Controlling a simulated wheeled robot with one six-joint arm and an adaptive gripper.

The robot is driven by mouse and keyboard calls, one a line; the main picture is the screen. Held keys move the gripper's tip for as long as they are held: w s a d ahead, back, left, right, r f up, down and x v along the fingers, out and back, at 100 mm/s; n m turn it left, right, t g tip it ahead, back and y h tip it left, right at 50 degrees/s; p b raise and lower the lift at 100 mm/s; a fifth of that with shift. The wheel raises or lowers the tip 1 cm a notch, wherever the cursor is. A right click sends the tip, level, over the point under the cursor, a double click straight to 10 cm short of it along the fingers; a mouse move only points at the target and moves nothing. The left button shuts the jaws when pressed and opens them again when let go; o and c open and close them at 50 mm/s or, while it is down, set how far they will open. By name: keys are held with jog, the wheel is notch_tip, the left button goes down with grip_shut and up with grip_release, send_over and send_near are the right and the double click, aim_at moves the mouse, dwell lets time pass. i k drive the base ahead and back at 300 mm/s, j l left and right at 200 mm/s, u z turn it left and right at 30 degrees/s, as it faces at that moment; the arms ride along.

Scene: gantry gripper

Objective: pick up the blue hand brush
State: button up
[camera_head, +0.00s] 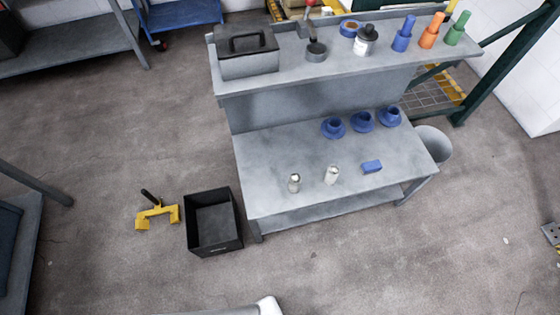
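A small blue block-shaped object (372,167) lies on the grey workbench top (285,155), near its front edge and right of centre. It is the thing that best fits the blue hand brush, but it is too small to make out bristles. Nothing covers it. My gripper is not in view. A white rounded part at the bottom edge looks like part of my arm, far in front of the bench.
Two small pale cylinders (332,174) (294,183) stand left of the blue block. Several blue flanged parts (362,121) stand behind it. A black crate (213,222) and a yellow tool (157,212) are on the floor to the left. The floor in front is clear.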

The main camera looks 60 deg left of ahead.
aim_at(373, 166)
jog(key=u, duration=1.25)
